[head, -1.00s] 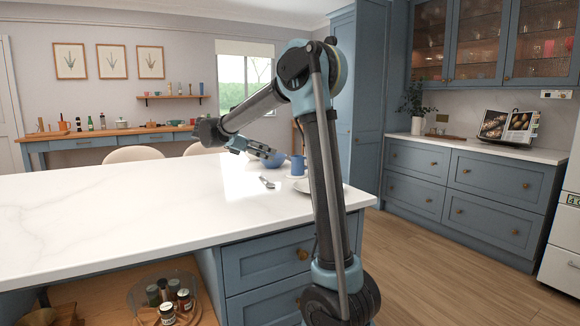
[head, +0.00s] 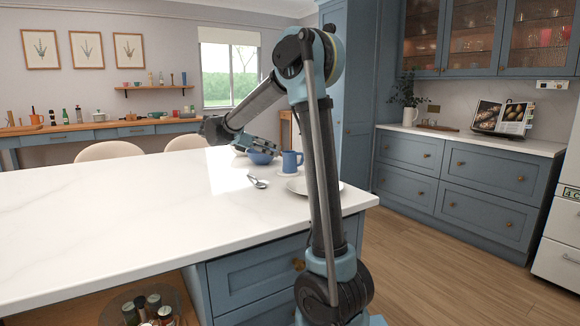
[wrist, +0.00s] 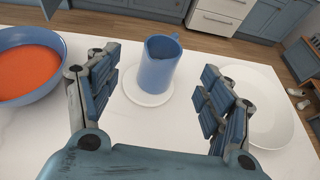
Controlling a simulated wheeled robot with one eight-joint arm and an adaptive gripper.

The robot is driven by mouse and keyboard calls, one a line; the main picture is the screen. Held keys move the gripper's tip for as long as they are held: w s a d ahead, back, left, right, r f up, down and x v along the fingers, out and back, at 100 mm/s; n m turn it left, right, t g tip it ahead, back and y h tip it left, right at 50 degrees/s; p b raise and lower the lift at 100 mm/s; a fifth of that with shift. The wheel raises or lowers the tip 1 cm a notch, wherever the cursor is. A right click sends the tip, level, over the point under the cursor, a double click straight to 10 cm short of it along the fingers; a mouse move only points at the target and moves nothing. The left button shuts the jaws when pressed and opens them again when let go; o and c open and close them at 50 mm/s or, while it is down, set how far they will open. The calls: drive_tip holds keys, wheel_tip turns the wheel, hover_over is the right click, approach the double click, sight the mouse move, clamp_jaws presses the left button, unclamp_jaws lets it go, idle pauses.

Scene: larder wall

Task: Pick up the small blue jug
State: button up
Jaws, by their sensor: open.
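The small blue jug (head: 291,163) stands upright on a white saucer (head: 291,174) near the far right part of the white island top. In the wrist view the jug (wrist: 158,64) is ahead of my gripper, roughly centred between the fingers, with its handle at the upper right. The saucer (wrist: 147,97) shows beneath it. My gripper (wrist: 160,85) is open and empty, its blue-padded fingers apart on either side of the picture. In the head view my gripper (head: 263,144) is just left of the jug, over a blue bowl.
The blue bowl (wrist: 50,89) of orange-red soup is left of my left finger. A white plate (wrist: 262,105) lies right, partly behind my right finger. A spoon (head: 257,182) lies on the island. The island's left part is clear.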

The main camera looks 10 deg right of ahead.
sight(294, 162)
drive_tip(key=x, duration=0.4)
drive_tip(key=shift+d, duration=0.35)
drive_tip(key=shift+r+x, duration=0.15)
drive_tip(key=shift+x, duration=1.15)
drive_tip(key=shift+r+x, duration=0.15)
drive_tip(key=shift+x, duration=1.15)
drive_tip(key=shift+d, duration=0.1)
drive_tip(key=shift+c, duration=0.3)
drive_tip(key=c, duration=1.3)
